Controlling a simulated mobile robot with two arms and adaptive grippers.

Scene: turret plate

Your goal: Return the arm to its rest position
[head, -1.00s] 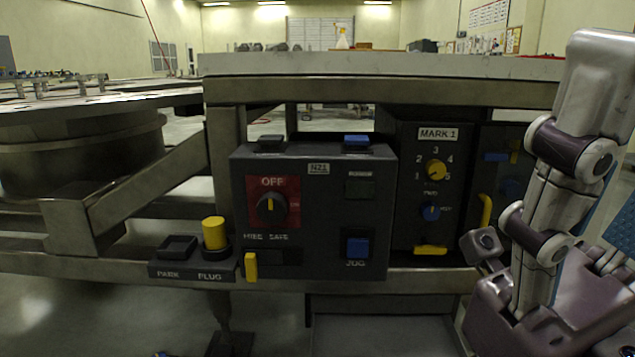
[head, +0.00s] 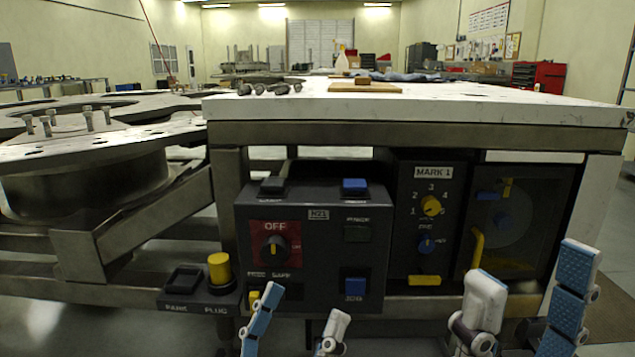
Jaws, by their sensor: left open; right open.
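My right gripper (head: 534,266) is at the bottom right, in front of the lower part of the door panel. Its fingers are spread wide, one with a blue pad facing me, and it is empty. The rest of both arms is below the picture edge.
A control box (head: 314,220) with a red OFF dial and blue buttons hangs under the white-topped table (head: 440,105). The MARK 1 panel (head: 428,200) is beside it. A yellow plug (head: 219,267) stands at left. A round metal plate (head: 130,140) is further left.

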